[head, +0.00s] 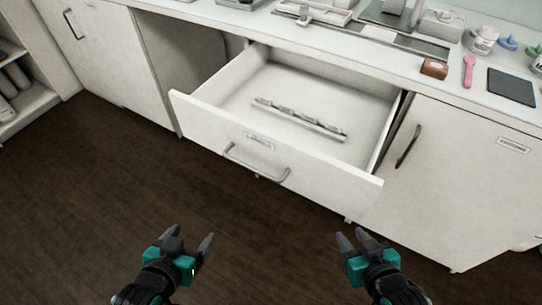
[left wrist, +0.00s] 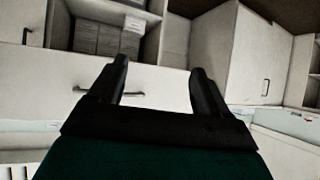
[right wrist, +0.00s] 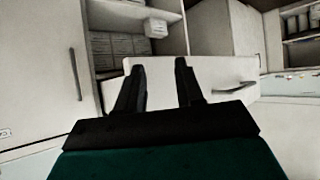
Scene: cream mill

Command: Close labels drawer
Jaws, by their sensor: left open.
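The labels drawer (head: 220,119) is pulled well out from under the counter. Its white front carries a small label plate (head: 259,140) and a grey bar handle (head: 255,166). A long, thin grey item (head: 300,119) lies inside on the drawer floor. My left gripper (head: 190,240) is open and empty, in front of and below the drawer front at its left. My right gripper (head: 352,238) is open and empty, near the front's right end. Both are apart from the drawer. A handle shows behind the fingers in the left wrist view (left wrist: 132,94) and right wrist view (right wrist: 236,88).
A closed cabinet door with a handle (head: 408,147) stands right of the drawer. An open recess (head: 205,55) and a closed cabinet (head: 115,62) are to its left. The counter (head: 385,62) above holds jars, a pink tool and a dark pad. The dark floor (head: 90,200) in front is clear.

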